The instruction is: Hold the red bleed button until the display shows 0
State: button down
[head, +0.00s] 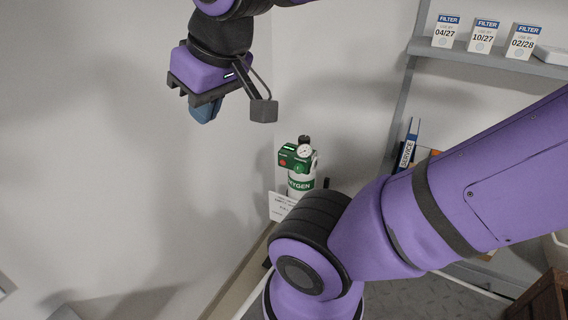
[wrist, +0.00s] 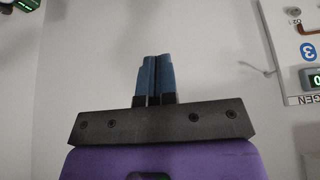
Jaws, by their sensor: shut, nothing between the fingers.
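A white cylinder with a green label ending in "YGEN" (head: 300,184) stands in the middle of the head view. A green block (head: 294,153) sits at its top, with a small red button (head: 283,162) on its left face and a round white gauge (head: 305,151). My gripper (head: 204,113) is above and left of the block, apart from it. Its blue fingers are together and empty, and they also show in the wrist view (wrist: 155,75). The wrist view shows a dark display with a green digit, cut off at the right edge (wrist: 316,80). The red button is not visible there.
A white card (head: 282,206) stands by the cylinder. My own arm crosses the right side. A grey shelf (head: 480,59) holds several filter boxes, with a blue service binder (head: 409,143) below. A wall panel (wrist: 296,45) shows at right in the wrist view.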

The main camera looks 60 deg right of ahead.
jog(key=w+d+f+m+t+h, duration=0.1)
jog(key=w+d+f+m, duration=0.3)
jog(key=w, duration=0.4)
jog(key=w+d+f+m+t+h, duration=0.1)
jog(key=w+d+f+m, duration=0.15)
jog(key=w+d, duration=0.5)
jog(key=w+d+f+m, duration=0.2)
jog(key=w+d+f, duration=0.15)
jog(key=w, duration=0.55)
jog(key=w+d+f+m+t, duration=0.1)
jog(key=w+d+f+m, duration=0.15)
jog(key=d+f, duration=0.2)
jog(key=w+d+f+m+t, duration=0.1)
jog(key=w+d+f, duration=0.2)
jog(key=f, duration=0.2)
jog(key=d+f+m+t+h, duration=0.25)
jog(key=d+f+m, duration=0.75)
jog(key=f, duration=0.7)
jog(key=s+d+f+m+t+h, duration=0.1)
jog(key=s+d+f+m+h, duration=0.2)
jog(key=s+d+f+m, duration=0.1)
jog(key=s+d+f+m+h, duration=0.3)
jog(key=s+f+m, duration=0.3)
jog(key=f+m, duration=0.2)
jog(key=shift+s+d+f+t, duration=0.15)
jog(key=shift+d+f+t, duration=0.3)
jog(key=shift+f, duration=0.5)
jog(key=shift+d+h, duration=0.2)
jog(key=shift+h, duration=0.05)
